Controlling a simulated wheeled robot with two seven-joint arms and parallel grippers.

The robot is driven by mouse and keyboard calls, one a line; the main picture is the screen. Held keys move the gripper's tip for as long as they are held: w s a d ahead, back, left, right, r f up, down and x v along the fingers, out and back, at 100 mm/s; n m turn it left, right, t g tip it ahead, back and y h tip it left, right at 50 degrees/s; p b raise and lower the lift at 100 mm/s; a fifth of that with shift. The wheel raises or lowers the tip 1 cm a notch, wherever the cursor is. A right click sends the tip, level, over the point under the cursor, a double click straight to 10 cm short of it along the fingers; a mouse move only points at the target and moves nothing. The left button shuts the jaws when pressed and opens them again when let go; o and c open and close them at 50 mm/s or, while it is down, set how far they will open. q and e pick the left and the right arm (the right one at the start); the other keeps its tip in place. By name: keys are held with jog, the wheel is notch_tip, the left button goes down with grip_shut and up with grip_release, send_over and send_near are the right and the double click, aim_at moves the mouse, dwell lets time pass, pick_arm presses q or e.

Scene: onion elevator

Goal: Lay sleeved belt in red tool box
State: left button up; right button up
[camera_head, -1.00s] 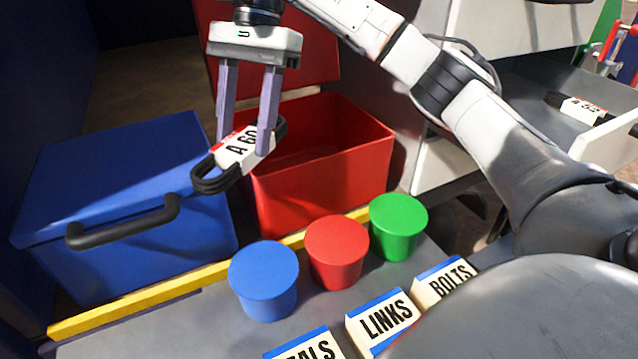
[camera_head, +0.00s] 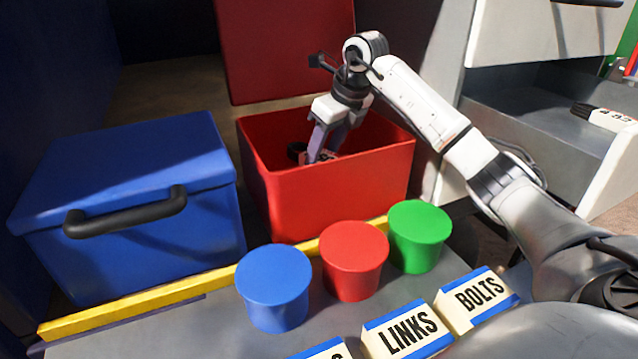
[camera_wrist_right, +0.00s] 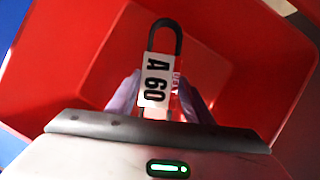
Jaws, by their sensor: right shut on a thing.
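The red tool box (camera_head: 335,199) stands open behind the row of cups, its lid (camera_head: 287,50) raised at the back. My right gripper (camera_head: 322,152) reaches down inside it and is shut on the sleeved belt (camera_head: 297,151), a black looped belt in a white sleeve. In the right wrist view the sleeve (camera_wrist_right: 155,82) reads "A 60" and sits between my right gripper's fingers (camera_wrist_right: 157,95), with the black loop sticking out beyond it. Red box walls surround it there. Whether the belt touches the floor of the box I cannot tell. My left gripper is not in view.
A closed blue box (camera_head: 130,200) with a black handle stands left of the red one. Blue (camera_head: 274,285), red (camera_head: 353,260) and green (camera_head: 419,235) cups stand in front, behind labelled blocks (camera_head: 407,331). An open drawer (camera_head: 545,130) at the right holds another sleeved belt (camera_head: 605,117).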

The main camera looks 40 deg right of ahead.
jog(key=shift+f, duration=3.2)
jog(key=o, duration=1.1)
jog(key=shift+f, duration=0.1)
jog(key=shift+o, duration=0.2)
jog(key=shift+s+r, duration=0.1)
jog(key=shift+r, duration=0.4)
jog(key=v, duration=1.1)
jog(key=shift+s+a, duration=0.1)
jog(key=shift+s, duration=0.05)
